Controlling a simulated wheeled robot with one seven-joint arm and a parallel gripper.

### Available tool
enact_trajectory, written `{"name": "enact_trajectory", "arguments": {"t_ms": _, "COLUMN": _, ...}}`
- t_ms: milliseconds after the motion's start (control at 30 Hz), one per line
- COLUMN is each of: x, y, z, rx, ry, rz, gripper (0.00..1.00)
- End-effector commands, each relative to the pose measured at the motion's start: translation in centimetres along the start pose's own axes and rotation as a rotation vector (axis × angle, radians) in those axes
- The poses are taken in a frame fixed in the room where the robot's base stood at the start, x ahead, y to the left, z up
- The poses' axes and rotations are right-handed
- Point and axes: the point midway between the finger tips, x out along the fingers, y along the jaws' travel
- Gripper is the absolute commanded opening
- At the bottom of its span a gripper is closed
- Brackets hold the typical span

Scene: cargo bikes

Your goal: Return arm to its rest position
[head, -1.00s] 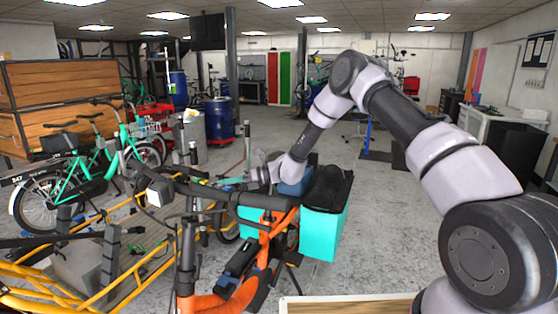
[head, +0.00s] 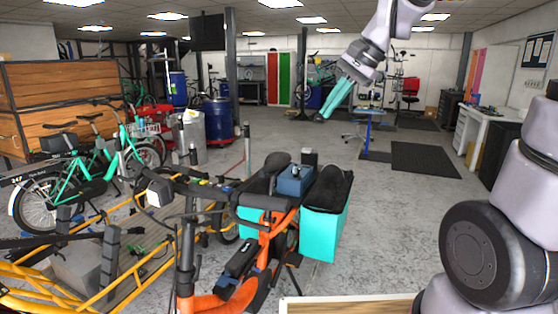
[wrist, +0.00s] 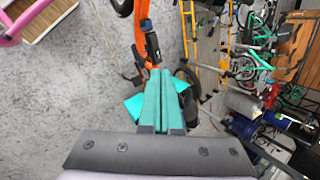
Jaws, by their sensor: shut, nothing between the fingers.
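My gripper (head: 322,115) has long teal fingers and hangs in the air at the upper right of the head view, pointing down and left. It is shut and empty. In the wrist view its two fingers (wrist: 158,72) lie side by side, touching. The arm is raised, and its upper part passes out of the top of the head view. The orange cargo bike (head: 266,252) stands below and to the left of the gripper, well apart from it. A blue crate (head: 295,181) sits on its rear, between the dark-topped teal panniers (head: 323,232).
A yellow cargo bike frame (head: 100,289) and teal bikes (head: 95,175) fill the left. A wooden tabletop (head: 345,306) is at the front edge. A workbench (head: 490,125) stands at the right. The floor right of the orange bike is clear.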

Motion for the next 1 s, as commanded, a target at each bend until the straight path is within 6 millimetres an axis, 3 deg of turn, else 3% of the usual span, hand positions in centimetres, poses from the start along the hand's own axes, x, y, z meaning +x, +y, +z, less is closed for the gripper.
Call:
{"name": "enact_trajectory", "arguments": {"t_ms": 33, "x": -1.9, "y": 1.5, "z": 0.3, "rx": -0.057, "ry": 0.06, "rz": -0.001, "gripper": 0.0}}
{"name": "enact_trajectory", "arguments": {"t_ms": 200, "x": -6.6, "y": 6.7, "z": 1.0, "rx": -0.243, "ry": 0.242, "rz": 0.029, "gripper": 0.0}}
{"name": "enact_trajectory", "arguments": {"t_ms": 433, "x": -10.3, "y": 12.0, "z": 1.7, "rx": -0.42, "ry": 0.423, "rz": 0.08, "gripper": 0.0}}
{"name": "enact_trajectory", "arguments": {"t_ms": 600, "x": -11.1, "y": 13.6, "z": 1.9, "rx": -0.469, "ry": 0.472, "rz": 0.102, "gripper": 0.0}}
{"name": "enact_trajectory", "arguments": {"t_ms": 1000, "x": -11.2, "y": 13.6, "z": 1.9, "rx": -0.471, "ry": 0.474, "rz": 0.103, "gripper": 0.0}}
